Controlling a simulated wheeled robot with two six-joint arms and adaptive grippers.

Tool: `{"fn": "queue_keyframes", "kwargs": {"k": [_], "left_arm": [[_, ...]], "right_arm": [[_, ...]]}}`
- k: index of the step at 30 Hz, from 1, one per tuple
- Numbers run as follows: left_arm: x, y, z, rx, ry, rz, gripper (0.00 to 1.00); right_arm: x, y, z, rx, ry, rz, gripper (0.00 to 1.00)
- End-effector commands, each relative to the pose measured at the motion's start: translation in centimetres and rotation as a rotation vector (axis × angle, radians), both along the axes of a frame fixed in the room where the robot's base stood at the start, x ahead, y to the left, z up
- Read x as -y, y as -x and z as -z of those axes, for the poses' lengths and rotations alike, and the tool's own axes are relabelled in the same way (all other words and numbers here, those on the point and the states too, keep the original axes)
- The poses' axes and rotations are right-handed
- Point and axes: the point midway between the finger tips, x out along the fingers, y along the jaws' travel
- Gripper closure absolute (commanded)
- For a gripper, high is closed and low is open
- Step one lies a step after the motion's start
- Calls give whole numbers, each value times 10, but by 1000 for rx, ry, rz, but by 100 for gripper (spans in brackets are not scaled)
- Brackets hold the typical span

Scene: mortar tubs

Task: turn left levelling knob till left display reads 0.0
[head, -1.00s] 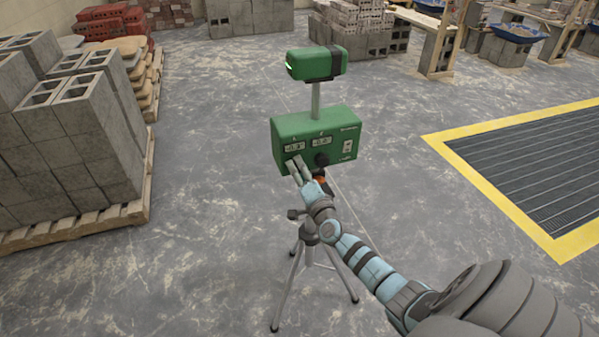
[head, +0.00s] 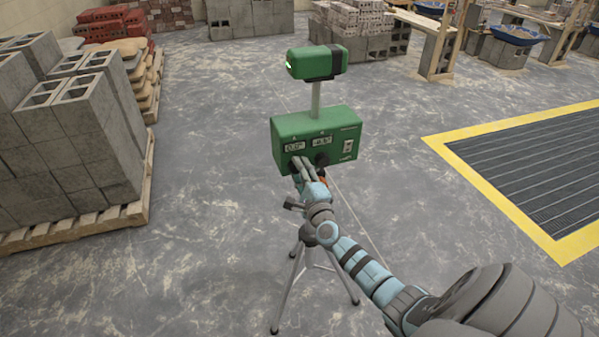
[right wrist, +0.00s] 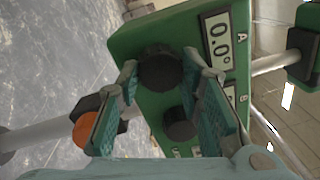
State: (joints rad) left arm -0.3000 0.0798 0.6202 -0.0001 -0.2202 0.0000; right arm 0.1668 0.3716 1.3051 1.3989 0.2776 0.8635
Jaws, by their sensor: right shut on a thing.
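The green levelling instrument (head: 335,125) stands on a tripod and carries two displays. The left display (head: 295,147) reads 0.0°, and it shows as display A (right wrist: 220,40) in the right wrist view, also at 0.0°. The right display (head: 322,141) seems to show a negative value, too small to read surely. My right gripper (head: 297,164) is shut on the left levelling knob (right wrist: 160,68), a black knob between its fingertips in the right wrist view; the fingers mostly hide it in the head view. The right knob (head: 321,159) is free. My left gripper is out of view.
The tripod (head: 284,290) stands below on open grey floor. An orange-ended part (right wrist: 100,130) sits near my fingers. A pallet of grey blocks (head: 75,150) is at left, and a yellow-edged floor grate (head: 530,165) at right.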

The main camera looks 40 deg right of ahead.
Motion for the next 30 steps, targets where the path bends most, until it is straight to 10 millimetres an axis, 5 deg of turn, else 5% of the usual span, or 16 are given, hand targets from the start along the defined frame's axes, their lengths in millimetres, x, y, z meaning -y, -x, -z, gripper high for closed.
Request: {"fn": "queue_keyframes", "kwargs": {"k": [17,18,21,30], "left_arm": [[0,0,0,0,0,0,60],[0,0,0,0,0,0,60],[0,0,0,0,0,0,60],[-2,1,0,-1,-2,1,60]], "right_arm": [[-1,0,2,9,-33,-1,94],[-1,0,2,9,-33,-1,60],[0,0,1,8,-32,-1,46],[-1,1,1,10,-30,0,46]]}}
